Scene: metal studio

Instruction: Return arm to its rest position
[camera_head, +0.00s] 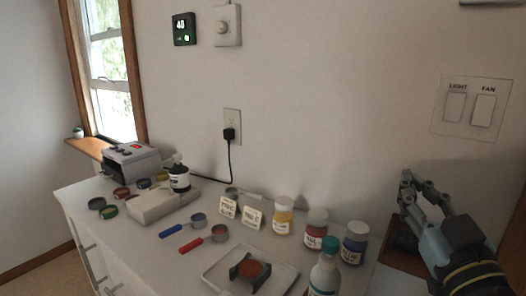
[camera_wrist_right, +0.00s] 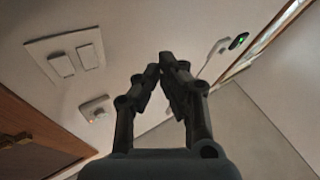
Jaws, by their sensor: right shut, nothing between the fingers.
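My right gripper (camera_head: 408,182) is raised at the right of the head view, in front of the wall and beyond the right end of the counter. Its fingers are together and hold nothing. The right wrist view shows the same gripper (camera_wrist_right: 164,72) pointing up, its fingertips meeting, with wall and ceiling behind. It touches nothing that I can see. My left gripper is not in the head view.
A switch plate (camera_head: 472,107) is on the wall above my right gripper.

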